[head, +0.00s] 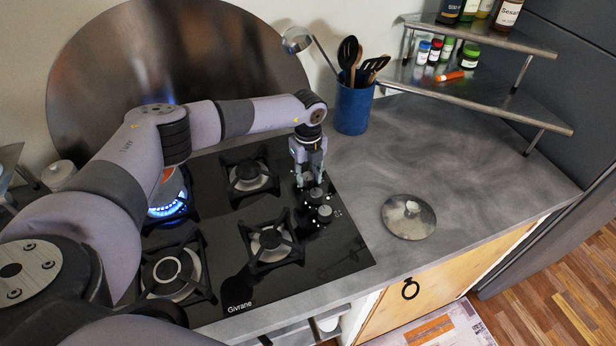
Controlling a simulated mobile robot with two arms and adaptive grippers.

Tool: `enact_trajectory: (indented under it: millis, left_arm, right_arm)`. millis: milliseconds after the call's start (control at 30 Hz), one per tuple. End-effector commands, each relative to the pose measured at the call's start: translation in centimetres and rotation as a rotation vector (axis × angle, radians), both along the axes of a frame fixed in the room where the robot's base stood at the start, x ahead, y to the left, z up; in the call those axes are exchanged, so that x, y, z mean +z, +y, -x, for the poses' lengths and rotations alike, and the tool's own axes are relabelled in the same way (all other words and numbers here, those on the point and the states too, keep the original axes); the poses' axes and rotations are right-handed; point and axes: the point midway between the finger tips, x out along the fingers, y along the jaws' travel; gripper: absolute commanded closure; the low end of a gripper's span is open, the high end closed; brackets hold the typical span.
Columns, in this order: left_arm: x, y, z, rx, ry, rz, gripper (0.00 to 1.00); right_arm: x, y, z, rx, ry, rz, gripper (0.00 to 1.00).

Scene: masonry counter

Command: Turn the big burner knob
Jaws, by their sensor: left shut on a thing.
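The black glass hob (335,262) lies in the counter with several burners. A column of dark knobs runs along its right side. Two knobs show clearly, one (315,195) and a nearer one (324,213). My left gripper (307,183) points down at the far end of the knob column and is shut on a knob there, which its fingers mostly hide. The back left burner (168,208) burns with a blue flame, partly covered by my left arm. My right gripper is not in view.
A lid (408,217) lies on the counter right of the hob. A blue utensil pot (353,108) stands behind, beside a tiered metal shelf (450,88) with jars. A round metal plate (225,60) leans on the wall.

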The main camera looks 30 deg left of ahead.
Motion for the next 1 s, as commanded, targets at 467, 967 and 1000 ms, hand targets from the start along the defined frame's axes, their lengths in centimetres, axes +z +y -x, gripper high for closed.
enact_trajectory:
  millis: [467, 967, 1000]
  left_arm:
    - [-0.3, 0.0, -0.1, -0.452, -0.004, 0.001, 0.99]
    - [-0.3, 0.0, -0.1, -0.927, -0.004, 0.000, 0.99]
    - [-0.3, 0.0, -0.1, -0.964, -0.004, 0.000, 0.99]
  right_arm:
    - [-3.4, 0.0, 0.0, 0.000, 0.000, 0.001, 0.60]
    - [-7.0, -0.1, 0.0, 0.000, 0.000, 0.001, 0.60]
    - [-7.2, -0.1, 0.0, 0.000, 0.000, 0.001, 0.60]
